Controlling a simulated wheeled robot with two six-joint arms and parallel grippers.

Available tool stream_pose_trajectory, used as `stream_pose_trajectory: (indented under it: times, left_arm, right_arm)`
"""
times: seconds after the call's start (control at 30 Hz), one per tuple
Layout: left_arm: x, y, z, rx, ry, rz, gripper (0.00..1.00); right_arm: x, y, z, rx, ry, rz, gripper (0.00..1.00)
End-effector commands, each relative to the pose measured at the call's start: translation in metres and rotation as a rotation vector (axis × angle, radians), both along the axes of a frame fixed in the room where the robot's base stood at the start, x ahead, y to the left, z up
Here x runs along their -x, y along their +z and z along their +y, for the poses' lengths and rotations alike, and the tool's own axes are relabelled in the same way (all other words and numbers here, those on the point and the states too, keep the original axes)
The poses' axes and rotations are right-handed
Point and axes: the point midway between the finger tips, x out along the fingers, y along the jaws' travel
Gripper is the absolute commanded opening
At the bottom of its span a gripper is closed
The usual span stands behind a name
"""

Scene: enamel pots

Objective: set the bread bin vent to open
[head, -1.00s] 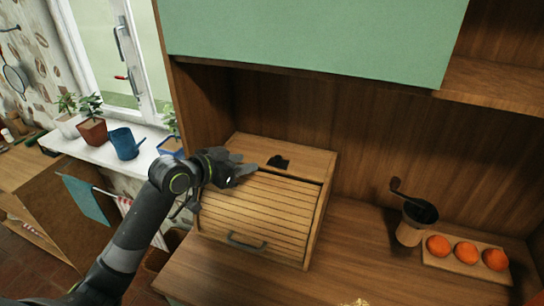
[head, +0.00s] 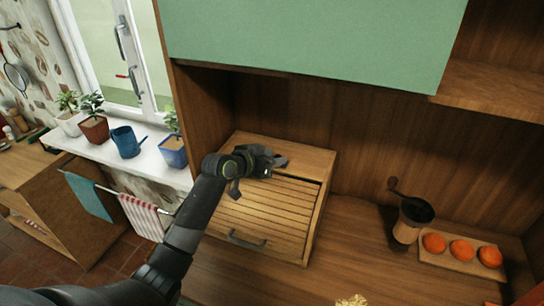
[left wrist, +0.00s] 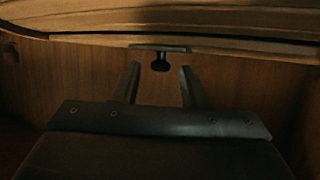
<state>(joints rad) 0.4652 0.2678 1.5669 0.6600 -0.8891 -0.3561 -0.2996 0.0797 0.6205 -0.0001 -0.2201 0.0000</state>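The wooden bread bin (head: 262,212) stands on the counter, its slatted roll front down with a dark handle (head: 246,240) at the bottom. My left gripper (head: 278,160) is over the bin's flat top and hides the dark vent control in the head view. In the left wrist view, the vent's small black knob (left wrist: 160,64) and its dark bar (left wrist: 160,48) show just ahead of the gap between my open left fingers (left wrist: 159,74). The fingers are apart with nothing clasped; contact with the knob cannot be told. My right gripper is not in view.
A green cabinet front (head: 315,40) overhangs the bin. To the right stand a coffee grinder (head: 409,220) and a board (head: 435,259) with three oranges. The counter between bin and grinder is clear.

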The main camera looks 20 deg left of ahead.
Motion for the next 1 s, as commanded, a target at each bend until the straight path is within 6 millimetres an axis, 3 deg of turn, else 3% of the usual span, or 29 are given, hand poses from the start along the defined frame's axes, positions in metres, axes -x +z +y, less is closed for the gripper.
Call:
stream_pose_trajectory:
  times: [0.2, 0.5, 0.77, 1.0]
  left_arm:
    - [0.000, 0.000, 0.000, 0.000, 0.000, 0.000, 0.39]
    - [0.000, 0.000, 0.000, 0.000, 0.000, 0.000, 0.00]
    - [0.000, -0.001, 0.003, -0.001, 0.001, 0.001, 0.00]
    - [-0.002, -0.002, 0.034, -0.003, 0.002, 0.000, 0.00]
  right_arm:
    - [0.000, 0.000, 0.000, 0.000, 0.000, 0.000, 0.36]
    - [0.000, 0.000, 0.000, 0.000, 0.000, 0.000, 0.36]
    - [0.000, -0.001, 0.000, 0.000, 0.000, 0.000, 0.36]
    - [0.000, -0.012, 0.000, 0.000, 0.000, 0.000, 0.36]
